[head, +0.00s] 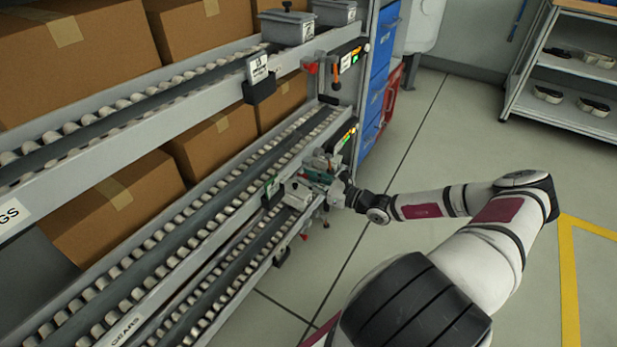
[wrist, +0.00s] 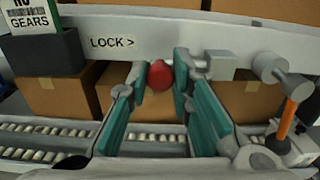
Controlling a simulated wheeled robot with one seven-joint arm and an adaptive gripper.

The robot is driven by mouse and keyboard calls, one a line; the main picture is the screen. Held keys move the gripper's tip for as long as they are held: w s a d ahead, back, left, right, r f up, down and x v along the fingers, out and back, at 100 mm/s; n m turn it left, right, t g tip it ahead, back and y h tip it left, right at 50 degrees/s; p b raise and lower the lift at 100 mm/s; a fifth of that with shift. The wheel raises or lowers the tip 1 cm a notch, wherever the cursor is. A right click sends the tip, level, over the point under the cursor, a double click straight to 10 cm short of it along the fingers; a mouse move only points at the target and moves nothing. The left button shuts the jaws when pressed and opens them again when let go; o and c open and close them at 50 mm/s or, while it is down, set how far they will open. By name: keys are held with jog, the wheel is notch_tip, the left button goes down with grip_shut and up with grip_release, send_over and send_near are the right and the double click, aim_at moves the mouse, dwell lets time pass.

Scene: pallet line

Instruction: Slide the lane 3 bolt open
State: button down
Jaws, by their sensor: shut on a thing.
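The bolt's red knob (wrist: 160,75) sits between the teal-padded fingers of my gripper (wrist: 161,78) in the wrist view, just below the grey rail. My gripper is shut on this knob. A grey metal bolt part (wrist: 222,66) shows to the right of the fingers, against the rail. The rail carries a "LOCK >" label (wrist: 112,42) to the left of the knob. In the head view my gripper (head: 318,174) is at the end of the lower roller lane, where it hides the knob. The lane number cannot be read.
A dark holder with a "GEARS" card (wrist: 30,18) is at the upper left of the wrist view. An orange handle (wrist: 288,118) stands at the right. Cardboard boxes (head: 130,205) sit on the roller lanes. Open floor (head: 430,130) lies right of the rack.

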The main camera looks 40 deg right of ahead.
jog(key=shift+a, duration=0.25)
jog(key=c, duration=1.4)
grip_release()
jog(key=shift+s, duration=0.1)
jog(key=shift+c, duration=0.2)
jog(key=v, duration=1.2)
jog(key=shift+r, duration=0.1)
